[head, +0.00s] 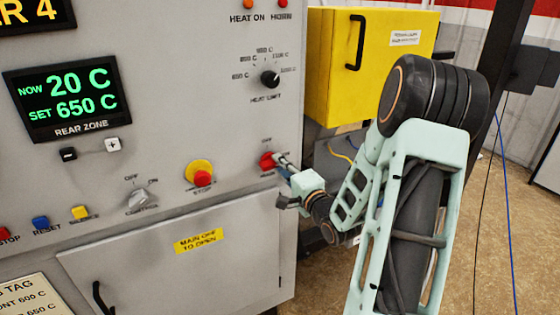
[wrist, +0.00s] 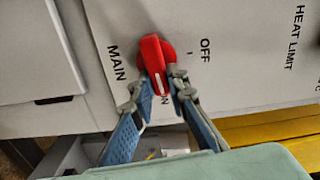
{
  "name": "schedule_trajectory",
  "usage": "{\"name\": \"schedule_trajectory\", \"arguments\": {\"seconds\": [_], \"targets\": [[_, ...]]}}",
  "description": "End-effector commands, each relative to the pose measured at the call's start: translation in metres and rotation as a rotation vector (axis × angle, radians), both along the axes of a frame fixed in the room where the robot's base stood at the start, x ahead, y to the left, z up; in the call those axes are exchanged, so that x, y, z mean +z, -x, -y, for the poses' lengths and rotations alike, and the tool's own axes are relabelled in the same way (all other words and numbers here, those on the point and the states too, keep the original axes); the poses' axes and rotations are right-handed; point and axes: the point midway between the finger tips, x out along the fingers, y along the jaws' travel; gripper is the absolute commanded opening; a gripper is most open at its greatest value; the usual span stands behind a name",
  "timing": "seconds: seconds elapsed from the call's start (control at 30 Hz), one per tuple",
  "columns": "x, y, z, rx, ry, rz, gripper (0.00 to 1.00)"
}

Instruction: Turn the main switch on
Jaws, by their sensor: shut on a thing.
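The red main switch (head: 266,160) is on the grey panel near its right edge, and in the wrist view (wrist: 152,55) its handle has a white line. The white line points toward the ON label, which shows partly between my fingers. The OFF label (wrist: 205,50) and MAIN label (wrist: 116,63) are clear of the handle. My gripper (head: 279,163) reaches the switch from the right. In the wrist view my gripper (wrist: 158,86) has one fingertip on each side of the handle and is shut on it.
A red and yellow button (head: 200,175) and a control knob (head: 138,198) are left of the switch. A cabinet door (head: 150,275) is below. A yellow box (head: 400,70) stands behind my arm at upper right. The heat limit knob (head: 270,78) is above.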

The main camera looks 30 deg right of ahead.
Motion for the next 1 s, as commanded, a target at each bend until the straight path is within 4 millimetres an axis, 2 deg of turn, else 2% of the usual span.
{"name": "schedule_trajectory", "arguments": {"seconds": [0.3,0.83,0.87,1.0], "targets": [[-0.0014,-0.0001,0.0001,0.0,-0.112,-0.004,0.0],[-0.002,-0.0001,0.0,0.0,-0.131,-0.003,0.0],[-0.0021,-0.0001,0.0,0.0,-0.131,-0.003,0.18],[-0.0021,-0.0001,-0.0001,0.0,-0.13,-0.004,0.32]]}}
